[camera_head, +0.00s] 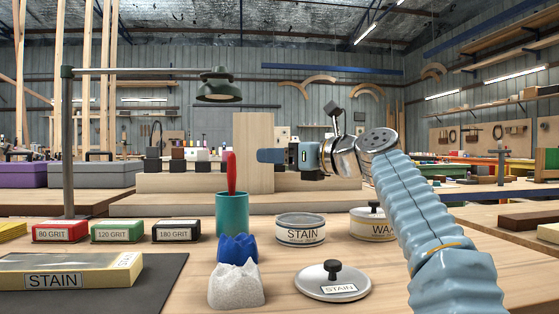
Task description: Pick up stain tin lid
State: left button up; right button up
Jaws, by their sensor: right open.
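The stain tin lid (314,286) is a round silver disc with a black knob and a STAIN label. It lies flat on the wooden bench at the front, right of centre. The stain tin (302,229), with a STAIN label, stands just behind it without a knobbed lid. My right gripper (300,156) is up behind and above the tins, well clear of the lid, on an arm with a pale blue sleeve. It is open and seems empty; its fingers are hard to make out. My left gripper is not in view.
A wax tin (368,230) with a knobbed lid stands behind the lid, beside my right arm. A teal cup (232,215), a blue lump (238,249) and a whitish lump (236,287) stand left. Grit boxes (118,230) and a STAIN-labelled block (60,272) are further left.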

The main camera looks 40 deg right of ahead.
aim_at(331, 281)
jog(key=k, duration=2)
